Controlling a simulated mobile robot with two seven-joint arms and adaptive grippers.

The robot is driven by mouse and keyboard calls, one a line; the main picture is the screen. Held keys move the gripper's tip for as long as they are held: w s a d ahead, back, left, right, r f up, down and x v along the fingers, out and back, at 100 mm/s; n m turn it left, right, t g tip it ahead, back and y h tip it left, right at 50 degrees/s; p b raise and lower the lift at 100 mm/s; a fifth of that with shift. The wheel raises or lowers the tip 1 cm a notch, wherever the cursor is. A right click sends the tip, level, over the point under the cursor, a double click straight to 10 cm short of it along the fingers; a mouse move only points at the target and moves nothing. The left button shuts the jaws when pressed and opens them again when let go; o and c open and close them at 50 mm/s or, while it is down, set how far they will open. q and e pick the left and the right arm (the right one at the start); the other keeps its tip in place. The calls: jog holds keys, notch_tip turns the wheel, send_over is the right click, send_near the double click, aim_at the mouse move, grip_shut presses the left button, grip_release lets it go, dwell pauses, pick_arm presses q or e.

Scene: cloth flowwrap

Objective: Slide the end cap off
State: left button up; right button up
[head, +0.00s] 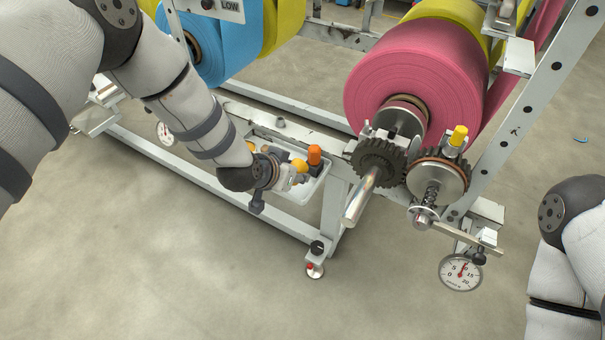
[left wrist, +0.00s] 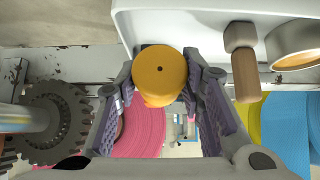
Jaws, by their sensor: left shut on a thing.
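In the head view my left gripper (head: 288,177) is over the near side of a white tray (head: 312,188) on the machine frame. Yellow and orange pieces show at its fingertips there. I cannot tell there exactly which one is held. The metal shaft (head: 359,203) through the dark gear has a bare end. My right gripper is out of view.
The tray holds a wooden-handled tool (left wrist: 244,70) and a brass ring (left wrist: 293,45). Right of it are a dark gear (head: 378,158), a second gear with a yellow-topped fitting (head: 459,135), and a dial gauge (head: 461,273). A pink roll (head: 420,75) stands behind. The floor in front is clear.

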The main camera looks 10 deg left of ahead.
pick_arm(q)
jog(key=shift+f, duration=0.4)
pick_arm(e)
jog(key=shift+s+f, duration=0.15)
pick_arm(q)
jog(key=shift+f+b, duration=0.5)
jog(key=shift+f, duration=0.45)
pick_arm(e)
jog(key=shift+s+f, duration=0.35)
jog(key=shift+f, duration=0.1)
pick_arm(q)
jog(key=shift+f, duration=0.1)
jog(key=o, duration=1.3)
